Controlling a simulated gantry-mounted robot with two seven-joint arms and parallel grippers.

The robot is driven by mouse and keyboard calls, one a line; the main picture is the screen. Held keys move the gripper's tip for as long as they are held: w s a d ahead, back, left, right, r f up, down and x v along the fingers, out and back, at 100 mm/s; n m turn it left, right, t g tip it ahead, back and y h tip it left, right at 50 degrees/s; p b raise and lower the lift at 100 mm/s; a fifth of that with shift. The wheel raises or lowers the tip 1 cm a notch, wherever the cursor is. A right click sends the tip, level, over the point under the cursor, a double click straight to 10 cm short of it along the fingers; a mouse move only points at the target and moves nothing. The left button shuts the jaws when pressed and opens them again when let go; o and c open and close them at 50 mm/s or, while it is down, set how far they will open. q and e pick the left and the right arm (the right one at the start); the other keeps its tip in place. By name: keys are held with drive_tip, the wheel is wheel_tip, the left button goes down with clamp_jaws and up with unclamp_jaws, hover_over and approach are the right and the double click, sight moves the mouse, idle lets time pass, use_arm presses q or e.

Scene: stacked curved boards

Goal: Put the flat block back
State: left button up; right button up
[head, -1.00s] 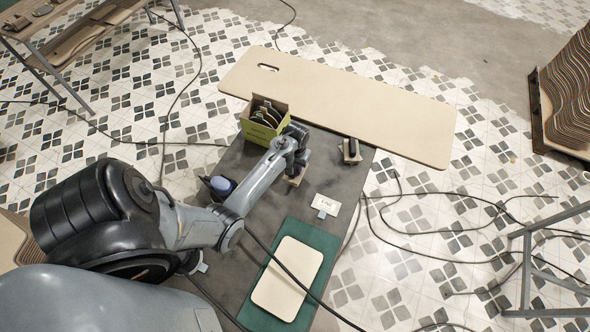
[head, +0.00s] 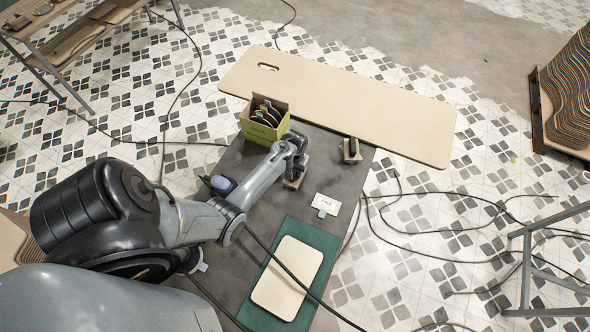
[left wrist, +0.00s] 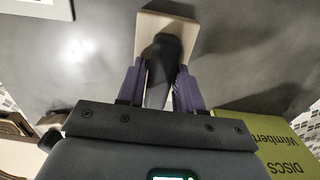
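A small pale flat block with a dark handle (head: 292,184) lies on the dark tabletop, partly hidden under my left gripper (head: 298,172). In the left wrist view, the block (left wrist: 146,30) has its dark handle (left wrist: 165,60) between the purple fingers of my left gripper (left wrist: 160,75). The fingers straddle the handle, with a narrow gap at the left finger, so the gripper looks open. A second pale block with a dark grip (head: 351,151) stands near the table's right edge. My right gripper is not in view.
A yellow-green box (head: 264,117) of discs stands behind the left gripper, close to it. A blue-purple object (head: 222,184) lies to the left. A white label card (head: 327,205) and a green mat (head: 325,240) with a pale board (head: 287,278) lie nearer. A long board (head: 350,100) is beyond.

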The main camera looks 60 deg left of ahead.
use_arm(q)
drive_tip(key=o, duration=0.3)
drive_tip(key=shift+o, duration=0.2)
drive_tip(key=shift+r, duration=0.1)
drive_tip(key=shift+r, duration=0.15)
wheel_tip(320, 180, up, 11)
drive_tip(key=s+d+r+m+t, duration=0.1)
drive_tip(key=s+d+r+m, duration=0.2)
drive_tip(key=d, duration=0.5)
drive_tip(key=s+d+r+m+t, duration=0.1)
drive_tip(key=s+d+r+m, duration=0.2)
drive_tip(key=s+d, duration=0.3)
drive_tip(key=s+d+r+m+t, duration=0.1)
drive_tip(key=s+d+r+m, duration=0.2)
drive_tip(key=d, duration=0.9)
wheel_tip(320, 180, up, 2)
drive_tip(key=shift+s+d+r+t, duration=0.2)
drive_tip(key=shift+s+d+t, duration=0.1)
drive_tip(key=shift+s, duration=0.55)
drive_tip(key=shift+p, duration=0.3)
